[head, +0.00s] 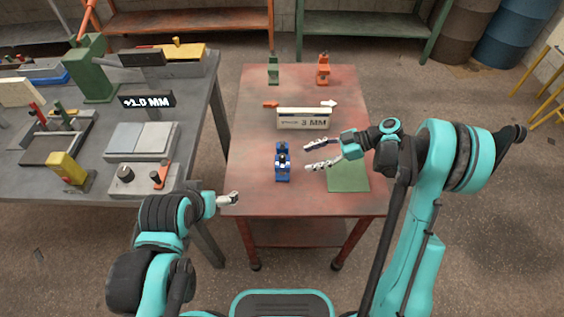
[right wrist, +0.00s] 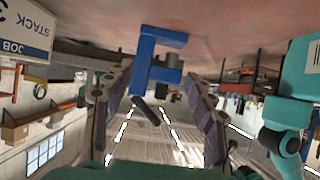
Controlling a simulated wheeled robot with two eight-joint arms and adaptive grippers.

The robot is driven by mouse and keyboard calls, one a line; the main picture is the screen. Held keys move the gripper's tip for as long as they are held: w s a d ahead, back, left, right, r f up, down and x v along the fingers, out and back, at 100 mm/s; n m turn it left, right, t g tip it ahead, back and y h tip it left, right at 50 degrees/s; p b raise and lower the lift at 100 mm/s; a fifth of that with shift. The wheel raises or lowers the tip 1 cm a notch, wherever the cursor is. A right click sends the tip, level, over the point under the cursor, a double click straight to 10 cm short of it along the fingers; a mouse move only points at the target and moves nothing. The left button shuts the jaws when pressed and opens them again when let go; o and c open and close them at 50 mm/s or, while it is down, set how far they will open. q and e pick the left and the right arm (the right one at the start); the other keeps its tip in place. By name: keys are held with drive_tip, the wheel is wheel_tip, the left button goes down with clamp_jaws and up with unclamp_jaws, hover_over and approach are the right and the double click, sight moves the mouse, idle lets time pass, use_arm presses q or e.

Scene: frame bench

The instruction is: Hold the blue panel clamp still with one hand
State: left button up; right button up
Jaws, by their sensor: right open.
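The blue panel clamp (head: 282,164) stands upright on the red table, left of the middle of the right-hand half of the bench area. It also shows in the right wrist view (right wrist: 150,62), upside down, framed between the two fingers. My right gripper (head: 307,157) is open and empty just to the right of the clamp, its fingers pointing at it with a small gap in the head view. In the right wrist view its fingers (right wrist: 155,88) are spread wide. My left gripper (head: 234,198) is at the table's front left edge, apart from the clamp; its fingers are too small to read.
A green clamp (head: 273,71) and an orange clamp (head: 322,70) stand at the back. A grey bench (head: 95,182) with tools is on the left.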

sight(285, 166)
drive_tip(key=b+x, duration=0.3)
drive_tip(key=x, duration=0.5)
drive_tip(key=shift+a+f, duration=0.2)
drive_tip(key=shift+a+f+b, duration=0.25)
drive_tip(key=shift+a+b, duration=0.05)
drive_tip(key=shift+a, duration=0.4)
